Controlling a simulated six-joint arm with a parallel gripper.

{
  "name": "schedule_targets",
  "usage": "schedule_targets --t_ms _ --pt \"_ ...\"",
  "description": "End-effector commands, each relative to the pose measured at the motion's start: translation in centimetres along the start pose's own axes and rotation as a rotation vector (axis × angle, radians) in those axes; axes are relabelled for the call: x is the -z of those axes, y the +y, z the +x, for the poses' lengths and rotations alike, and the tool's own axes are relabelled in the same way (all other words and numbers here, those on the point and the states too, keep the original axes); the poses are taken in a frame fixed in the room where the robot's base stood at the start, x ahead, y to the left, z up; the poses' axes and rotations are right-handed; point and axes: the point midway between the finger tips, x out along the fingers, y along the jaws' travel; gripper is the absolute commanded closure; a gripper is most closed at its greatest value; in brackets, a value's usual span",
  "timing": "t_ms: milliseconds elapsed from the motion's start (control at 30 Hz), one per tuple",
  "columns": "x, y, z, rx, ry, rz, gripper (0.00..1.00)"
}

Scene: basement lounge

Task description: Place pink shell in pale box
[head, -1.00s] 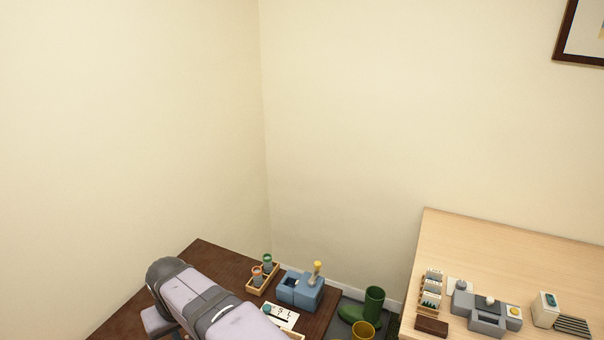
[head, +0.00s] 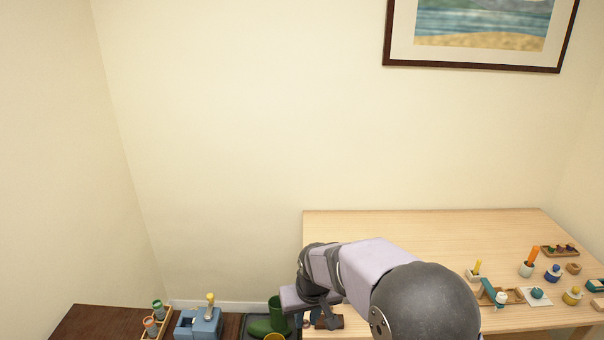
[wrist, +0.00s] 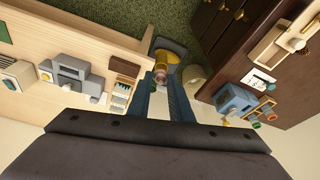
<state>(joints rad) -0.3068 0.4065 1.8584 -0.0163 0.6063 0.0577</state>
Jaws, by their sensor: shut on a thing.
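My gripper (wrist: 161,84) shows in the wrist view with its two long blue fingers close together. It is shut on a small pinkish-brown thing (wrist: 160,75) at the fingertips, which I take to be the pink shell; its shape is mostly hidden. It hangs above the gap between the two tables. In the head view my arm hides most of the gripper. A whitish box (wrist: 20,73) with a teal mark stands on the light table at the left of the wrist view; I cannot tell whether it is the pale box.
The light wooden table (head: 420,222) holds a grey-blue block set (wrist: 73,74) and a card rack (wrist: 121,95). The dark table (head: 95,318) holds a blue block holder (head: 199,323) and a rack of bottles (head: 157,318).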

Motion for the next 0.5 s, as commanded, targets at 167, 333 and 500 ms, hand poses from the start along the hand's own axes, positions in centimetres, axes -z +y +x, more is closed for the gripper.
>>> schedule_targets --t_ms 167,333,500 --pt "-3.5 7.0 -1.5 -0.038 0.000 0.133 1.00" --pt "-6.2 10.7 -2.3 -0.062 0.001 0.212 1.00" --pt "-7.6 12.2 -2.6 -0.072 0.001 0.247 1.00"
